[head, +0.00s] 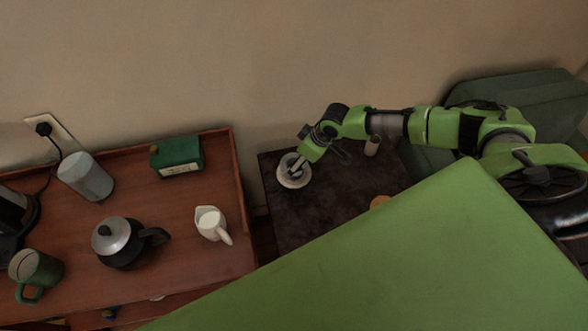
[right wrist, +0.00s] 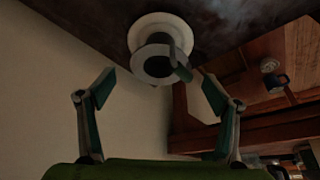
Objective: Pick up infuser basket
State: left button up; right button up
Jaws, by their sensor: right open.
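A pale round piece with a wide rim and dark hollow middle (right wrist: 158,66), seemingly the infuser basket, is on a white saucer (right wrist: 150,20) in the right wrist view. The saucer rests near the left edge of a dark table (right wrist: 226,15). My right gripper (right wrist: 160,88) is open, its two fingers spread either side of the basket's line and apart from it in the picture. In the head view the right gripper (head: 296,168) is over the saucer (head: 291,182) and hides much of the basket. My left gripper is not in view.
A reddish wooden tray table (head: 180,215) on the left holds a dark teapot (head: 117,250), white jug (head: 211,223), green box (head: 177,157), grey canister (head: 86,177) and green mug (head: 35,270). The wall is close behind.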

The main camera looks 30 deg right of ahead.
aim_at(288, 159)
jog(key=shift+x, duration=2.7)
jog(key=c, duration=1.3)
